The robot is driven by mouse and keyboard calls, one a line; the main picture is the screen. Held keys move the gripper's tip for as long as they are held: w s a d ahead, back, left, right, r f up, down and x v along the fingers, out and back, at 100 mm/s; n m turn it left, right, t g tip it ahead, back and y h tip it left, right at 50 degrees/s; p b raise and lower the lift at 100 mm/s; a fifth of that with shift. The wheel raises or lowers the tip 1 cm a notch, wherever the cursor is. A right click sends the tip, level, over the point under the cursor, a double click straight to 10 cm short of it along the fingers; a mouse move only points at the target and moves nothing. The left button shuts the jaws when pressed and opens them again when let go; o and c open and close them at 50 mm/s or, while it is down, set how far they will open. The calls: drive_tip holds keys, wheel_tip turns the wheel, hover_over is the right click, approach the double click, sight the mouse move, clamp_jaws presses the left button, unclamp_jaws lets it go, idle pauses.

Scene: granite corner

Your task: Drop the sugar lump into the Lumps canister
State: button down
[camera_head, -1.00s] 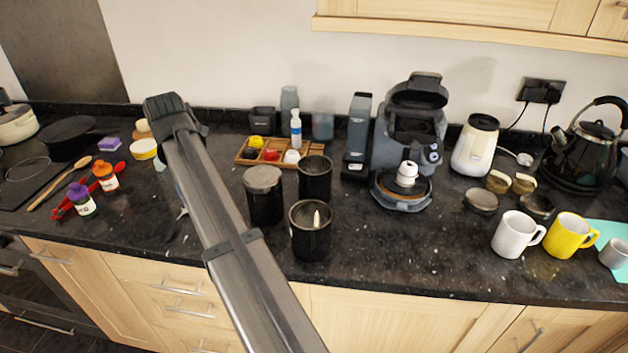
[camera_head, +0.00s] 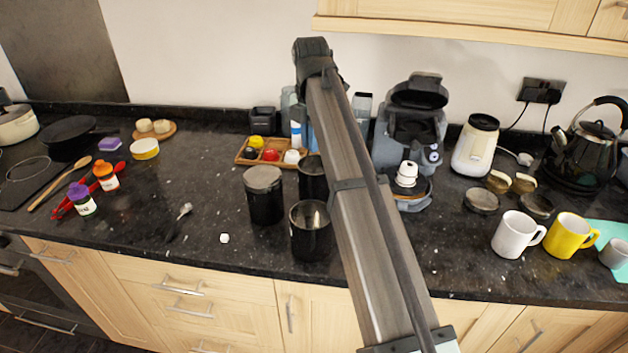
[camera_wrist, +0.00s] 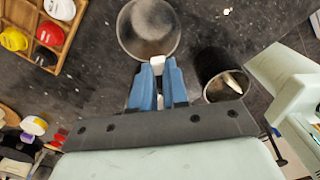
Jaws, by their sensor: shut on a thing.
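My gripper (camera_wrist: 158,72) has blue fingers shut on a small white lump, the sugar lump (camera_wrist: 157,62), in the wrist view. In the head view the fingers are mostly hidden behind my arm, near the back canister (camera_head: 309,180). A dark canister with a grey lid (camera_head: 264,193) stands to the left; its round top (camera_wrist: 150,28) lies just beyond the fingertips in the wrist view. An open dark canister (camera_head: 311,236) stands in front with something pale inside; it also shows right of the fingers in the wrist view (camera_wrist: 212,64). I can read no canister labels.
Another white lump (camera_head: 224,238) lies on the counter near the front edge. A wooden tray (camera_head: 241,158) with coloured items is behind the canisters. A coffee machine (camera_head: 412,125) stands to the right.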

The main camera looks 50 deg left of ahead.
sight(317, 157)
drive_tip(key=shift+m, duration=0.3)
drive_tip(key=shift+w+d+f, duration=0.1)
drive_tip(key=shift+w+f, duration=0.2)
drive_tip(key=shift+f, duration=0.65)
drive_tip(key=shift+w+d+f, duration=0.1)
drive_tip(key=shift+w+f, duration=0.15)
drive_tip(key=shift+f, duration=0.75)
drive_tip(key=shift+w+f, duration=0.3)
drive_tip(key=shift+f, duration=0.65)
drive_tip(key=c, duration=1.1)
unclamp_jaws()
drive_tip(key=shift+o, duration=0.2)
drive_tip(key=shift+r, duration=0.1)
wheel_tip(317, 157, up, 14)
